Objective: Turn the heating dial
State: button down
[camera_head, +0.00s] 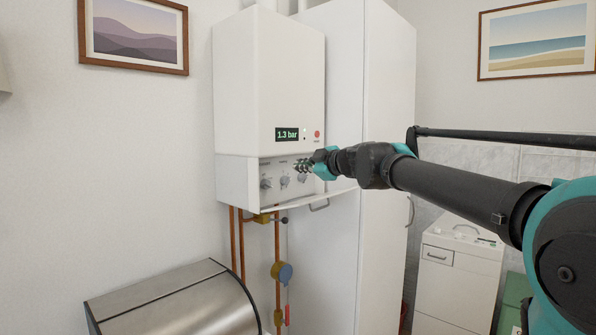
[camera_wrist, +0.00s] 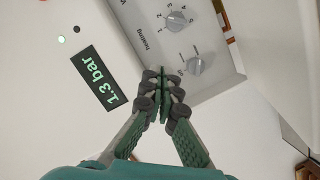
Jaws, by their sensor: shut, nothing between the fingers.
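The heating dial (camera_wrist: 178,21) is a grey knob with numbers around it, at the top of the wrist view. The word "heating" is printed close to it on the grey control panel (camera_wrist: 220,45). A second grey dial (camera_wrist: 196,65) sits nearer to my fingers. My gripper (camera_wrist: 162,78) is shut and empty, its fingertips together in front of the panel and apart from the heating dial in the picture. In the head view my gripper (camera_head: 301,166) is at the panel's right part. I cannot tell there which knob is the heating dial.
The white boiler (camera_head: 285,85) carries a display (camera_head: 287,134) reading 1.3 bar and a red button (camera_head: 317,134). An open flap (camera_head: 300,203) juts out below the panel. Copper pipes (camera_head: 241,245) run beneath. A tall white cabinet (camera_head: 385,120) stands at right, a metal bin (camera_head: 175,300) at lower left.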

aim_at(285, 176)
jog(key=x, duration=0.8)
jog(key=shift+w+d+f, duration=0.25)
jog(key=shift+w+f, duration=0.25)
jog(key=shift+w, duration=0.05)
jog(key=shift+w+d+f, duration=0.3)
jog(key=shift+w+f, duration=0.15)
jog(key=shift+w, duration=0.1)
jog(key=shift+w+d+f, duration=0.2)
jog(key=shift+w+f, duration=0.05)
jog(key=shift+f, duration=0.1)
jog(key=shift+w+d+f, duration=0.3)
jog(key=shift+w+d, duration=0.1)
jog(key=shift+w, duration=0.1)
jog(key=shift+s, duration=0.1)
jog(key=shift+r, duration=0.1)
